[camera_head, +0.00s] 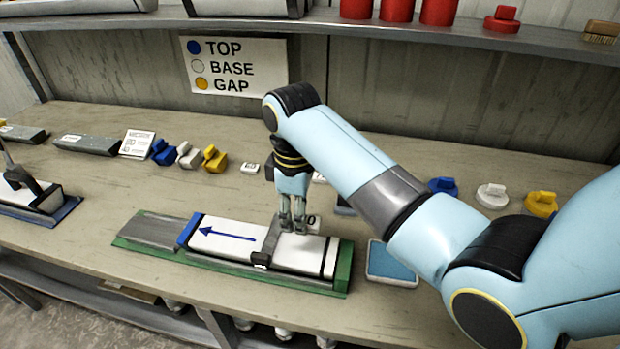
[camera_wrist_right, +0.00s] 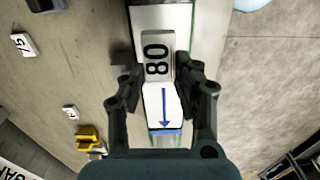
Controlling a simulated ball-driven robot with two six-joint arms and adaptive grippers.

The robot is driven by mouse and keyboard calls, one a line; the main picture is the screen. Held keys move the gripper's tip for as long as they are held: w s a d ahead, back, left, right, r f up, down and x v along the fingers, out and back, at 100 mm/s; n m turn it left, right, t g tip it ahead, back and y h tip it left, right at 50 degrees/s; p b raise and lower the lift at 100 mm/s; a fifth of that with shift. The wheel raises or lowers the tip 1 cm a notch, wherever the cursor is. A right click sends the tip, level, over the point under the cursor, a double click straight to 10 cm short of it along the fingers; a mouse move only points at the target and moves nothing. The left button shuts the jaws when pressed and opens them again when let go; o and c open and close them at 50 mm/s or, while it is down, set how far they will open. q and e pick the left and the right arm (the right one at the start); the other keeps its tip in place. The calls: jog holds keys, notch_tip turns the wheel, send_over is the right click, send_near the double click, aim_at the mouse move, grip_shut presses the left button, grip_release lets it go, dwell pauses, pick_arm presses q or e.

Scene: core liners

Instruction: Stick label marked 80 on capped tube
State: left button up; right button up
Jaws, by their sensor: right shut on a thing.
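The capped tube (camera_head: 225,236) is white with a blue end cap (camera_head: 188,230) at its left and a blue arrow pointing to that cap. My right gripper (camera_head: 293,226) is over the tube's right part, shut on the label marked 80 (camera_wrist_right: 157,55). In the right wrist view, the label lies between the fingertips (camera_wrist_right: 160,78) above the white tube. Whether the label touches the tube cannot be told. My left gripper is not in view.
A blue pad (camera_head: 392,264) lies right of the cradle. Blue, white and yellow blocks (camera_head: 213,158) stand behind it, near a small white label (camera_head: 249,168). Coloured caps (camera_head: 492,195) sit at the right. A sign (camera_head: 234,66) hangs on the back wall below a shelf.

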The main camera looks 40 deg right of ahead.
aim_at(299, 249)
jog(key=shift+s+a, duration=0.1)
jog(key=shift+s, duration=0.05)
jog(key=shift+f, duration=1.8)
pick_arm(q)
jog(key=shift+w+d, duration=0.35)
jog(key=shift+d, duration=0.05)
pick_arm(e)
jog(key=shift+f, duration=0.85)
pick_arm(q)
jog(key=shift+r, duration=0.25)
pick_arm(e)
jog(key=shift+r, duration=0.1)
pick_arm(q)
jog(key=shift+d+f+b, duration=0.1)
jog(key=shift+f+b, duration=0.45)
pick_arm(e)
jog(key=shift+f, duration=1.25)
jog(key=o, duration=1.1)
